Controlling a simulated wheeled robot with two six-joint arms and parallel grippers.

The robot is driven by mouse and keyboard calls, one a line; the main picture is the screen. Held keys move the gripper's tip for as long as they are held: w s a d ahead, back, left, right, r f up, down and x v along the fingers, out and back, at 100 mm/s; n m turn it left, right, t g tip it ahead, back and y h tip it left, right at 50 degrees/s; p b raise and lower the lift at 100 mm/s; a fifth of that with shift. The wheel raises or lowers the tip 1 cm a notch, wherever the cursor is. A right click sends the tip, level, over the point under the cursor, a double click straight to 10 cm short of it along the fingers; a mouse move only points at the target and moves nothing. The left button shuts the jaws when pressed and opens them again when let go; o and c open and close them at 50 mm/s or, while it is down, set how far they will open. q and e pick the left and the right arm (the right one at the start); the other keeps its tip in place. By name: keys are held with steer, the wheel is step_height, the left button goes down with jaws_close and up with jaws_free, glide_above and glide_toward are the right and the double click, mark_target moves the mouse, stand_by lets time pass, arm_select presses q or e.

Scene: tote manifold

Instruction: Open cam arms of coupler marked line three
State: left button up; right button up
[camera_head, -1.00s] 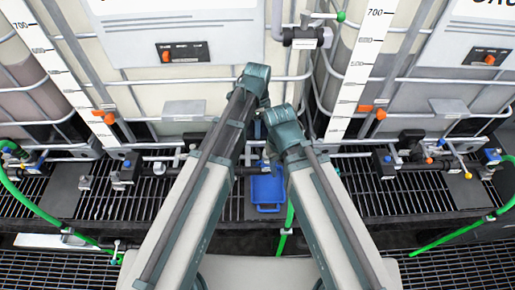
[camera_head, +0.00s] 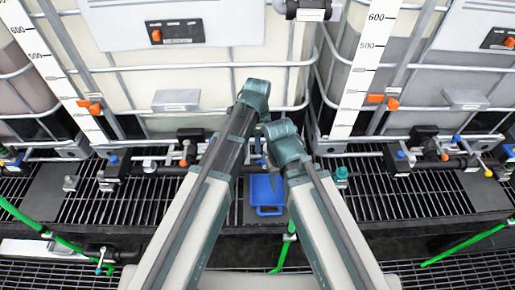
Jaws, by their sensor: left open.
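No line-three marking is readable, and I cannot tell how any cam arms stand. My two arms rise from the bottom centre to bent elbows. My left gripper (camera_head: 261,160) shows only as a small part between the arms, open, over the grating near the pipework. It is apart from the couplers just named. My right gripper is hidden behind its arm.
A blue tray (camera_head: 266,190) sits on the dark grating between my arms. Green hoses (camera_head: 72,245) run at lower left, with another green hose (camera_head: 455,250) at lower right. Orange handles (camera_head: 90,107) hang on the tote frames. The grating at right (camera_head: 370,205) has bare room.

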arm_select(q)
steer(key=shift+f, duration=0.45)
jaws_close()
